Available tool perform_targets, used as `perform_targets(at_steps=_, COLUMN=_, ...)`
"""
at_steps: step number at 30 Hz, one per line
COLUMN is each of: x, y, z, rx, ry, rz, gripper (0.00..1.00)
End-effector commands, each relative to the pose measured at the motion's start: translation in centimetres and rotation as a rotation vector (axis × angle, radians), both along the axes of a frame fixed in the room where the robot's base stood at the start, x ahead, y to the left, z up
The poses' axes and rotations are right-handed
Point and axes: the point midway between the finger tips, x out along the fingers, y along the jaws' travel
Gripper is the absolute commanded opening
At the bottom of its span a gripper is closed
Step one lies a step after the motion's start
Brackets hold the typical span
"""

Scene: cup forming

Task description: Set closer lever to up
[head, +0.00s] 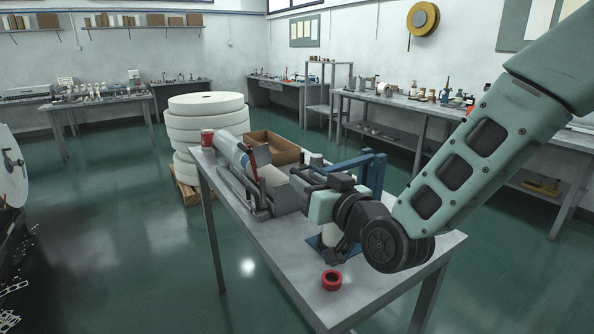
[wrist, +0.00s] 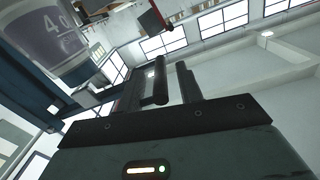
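A blue-framed bench device (head: 372,168), which looks like the closer, stands at the right side of the metal table, partly hidden by my arm. A pale cylinder (head: 330,236) stands on its blue base. In the wrist view a grey labelled cylinder (wrist: 58,40) is close at upper left, beside a dark blue post (wrist: 22,62). A bar with a red end (wrist: 160,14) shows at the top; I cannot tell if it is the closer lever. My gripper (wrist: 174,84) has its fingers apart with nothing between them. It is over the table beside the blue device.
A red ring-shaped roll (head: 331,280) lies near the table's front edge.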

Motion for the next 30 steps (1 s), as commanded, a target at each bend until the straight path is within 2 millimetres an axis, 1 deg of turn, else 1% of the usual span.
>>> perform_targets(at_steps=13, x=-0.3, y=-0.1, z=0.0, rx=-0.001, ry=0.001, rz=0.000, gripper=0.36)
perform_targets(at_steps=14, x=-0.3, y=-0.1, z=0.0, rx=-0.001, ry=0.001, rz=0.000, gripper=0.28)
perform_targets(at_steps=15, x=-0.3, y=-0.1, z=0.0, rx=-0.001, ry=0.001, rz=0.000, gripper=0.17)
perform_targets(at_steps=17, x=-0.3, y=-0.1, z=0.0, rx=-0.001, ry=0.001, rz=0.000, gripper=0.00)
perform_targets(at_steps=25, x=0.1, y=-0.1, z=0.2, rx=0.007, ry=0.004, rz=-0.001, gripper=0.00)
perform_targets(at_steps=28, x=0.8, y=-0.1, z=0.6, rx=0.024, ry=0.017, rz=-0.002, gripper=0.00)
perform_targets(at_steps=30, x=1.6, y=-0.1, z=1.2, rx=0.046, ry=0.028, rz=-0.002, gripper=0.00)
